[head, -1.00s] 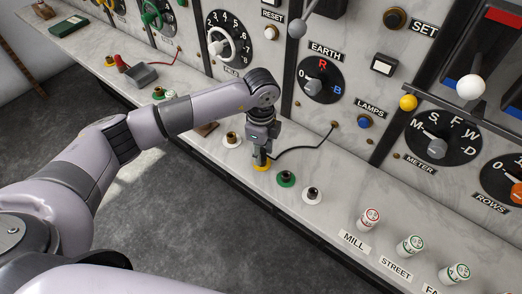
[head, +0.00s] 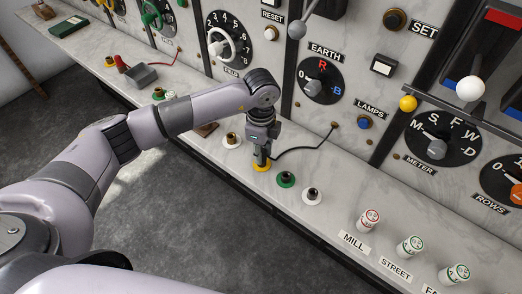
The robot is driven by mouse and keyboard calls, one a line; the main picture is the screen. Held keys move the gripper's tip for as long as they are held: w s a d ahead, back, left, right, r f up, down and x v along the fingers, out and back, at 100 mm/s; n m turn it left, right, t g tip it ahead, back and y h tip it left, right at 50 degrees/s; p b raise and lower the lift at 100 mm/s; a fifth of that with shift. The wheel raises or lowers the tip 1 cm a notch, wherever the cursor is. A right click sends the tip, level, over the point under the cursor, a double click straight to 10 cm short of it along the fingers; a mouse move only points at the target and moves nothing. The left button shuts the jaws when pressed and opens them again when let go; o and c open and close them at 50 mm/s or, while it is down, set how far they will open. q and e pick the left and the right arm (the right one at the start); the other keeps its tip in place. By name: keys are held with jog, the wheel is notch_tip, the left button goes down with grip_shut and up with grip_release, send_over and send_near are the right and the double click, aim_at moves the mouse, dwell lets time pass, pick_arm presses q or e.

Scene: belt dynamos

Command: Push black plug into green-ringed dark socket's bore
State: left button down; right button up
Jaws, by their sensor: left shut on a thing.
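The green-ringed dark socket (head: 286,179) stands on the pale marble ledge with its bore open at the top. My left gripper (head: 262,160) points down just left of it, directly over the yellow-ringed socket (head: 262,167). The gripper is shut on the black plug, which is mostly hidden between the fingers. A black cord (head: 305,147) runs from the fingers to the panel. I cannot tell whether the plug is inside the yellow-ringed socket or just above it. My right gripper is not in view.
A white-ringed dark socket (head: 312,194) stands right of the green one, and a white-ringed brass-coloured one (head: 231,140) left of the gripper. Several labelled white posts (head: 368,220) stand at the front right. The upright panel of dials and knobs rises behind the ledge.

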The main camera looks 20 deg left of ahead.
pick_arm(q)
jog(key=shift+r+p, duration=1.4)
jog(key=shift+r, duration=0.85)
